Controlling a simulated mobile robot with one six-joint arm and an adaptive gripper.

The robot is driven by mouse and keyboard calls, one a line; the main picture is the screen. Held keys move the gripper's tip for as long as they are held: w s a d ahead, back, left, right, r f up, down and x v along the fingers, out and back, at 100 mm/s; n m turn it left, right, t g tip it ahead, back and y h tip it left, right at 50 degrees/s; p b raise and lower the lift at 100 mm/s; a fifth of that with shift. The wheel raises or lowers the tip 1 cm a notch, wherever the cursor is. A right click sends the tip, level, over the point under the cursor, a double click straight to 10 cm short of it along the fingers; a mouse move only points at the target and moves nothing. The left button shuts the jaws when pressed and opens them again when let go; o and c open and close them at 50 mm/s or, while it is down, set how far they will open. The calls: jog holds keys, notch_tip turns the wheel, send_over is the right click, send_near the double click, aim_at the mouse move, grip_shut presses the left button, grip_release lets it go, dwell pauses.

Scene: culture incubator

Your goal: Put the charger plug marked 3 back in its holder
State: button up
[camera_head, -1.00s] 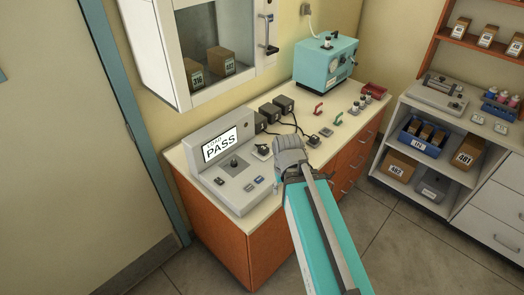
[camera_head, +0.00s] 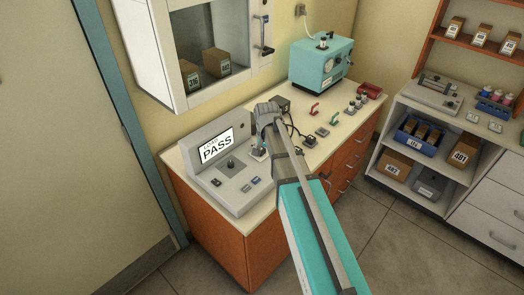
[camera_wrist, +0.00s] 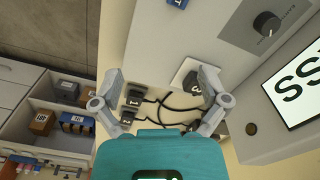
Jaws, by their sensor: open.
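My gripper (camera_wrist: 160,74) is open and empty, its two fingers spread apart in the wrist view. In the head view it (camera_head: 268,116) is over the bench, right of the tester. A black plug (camera_wrist: 194,85) sits on a pale square plate (camera_wrist: 181,74) beside the tester, partly covered by the right finger; its mark is unclear. Two black plugs with white marks, an upper one (camera_wrist: 136,97) and a lower one (camera_wrist: 127,117), sit near the left finger with black cables. I cannot read their numbers surely. They also show as dark plugs on the bench (camera_head: 310,141). I cannot pick out an empty holder.
The grey tester (camera_head: 238,187) with a PASS screen (camera_head: 216,146) stands close on the left. A black charger box (camera_head: 283,104) is behind my gripper. Red and green clips and a teal machine (camera_head: 321,63) are farther right. The wall cabinet (camera_head: 215,45) hangs above.

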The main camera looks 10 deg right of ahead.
jog(key=w+m, duration=0.1)
jog(key=w, duration=0.3)
jog(key=w+m, duration=0.2)
jog(key=w, duration=0.2)
jog(key=w+m, duration=0.1)
jog(key=w, duration=0.3)
jog(key=shift+w+m, duration=0.35)
jog(key=shift+m, duration=0.05)
jog(key=shift+f, duration=0.15)
notch_tip(320, 180, down, 9)
jog(key=b, duration=0.9)
jog(key=shift+r, duration=0.2)
jog(key=shift+s, duration=0.1)
dwell(0.4)
grip_shut()
dwell(0.3)
jog(key=shift+r, duration=0.15)
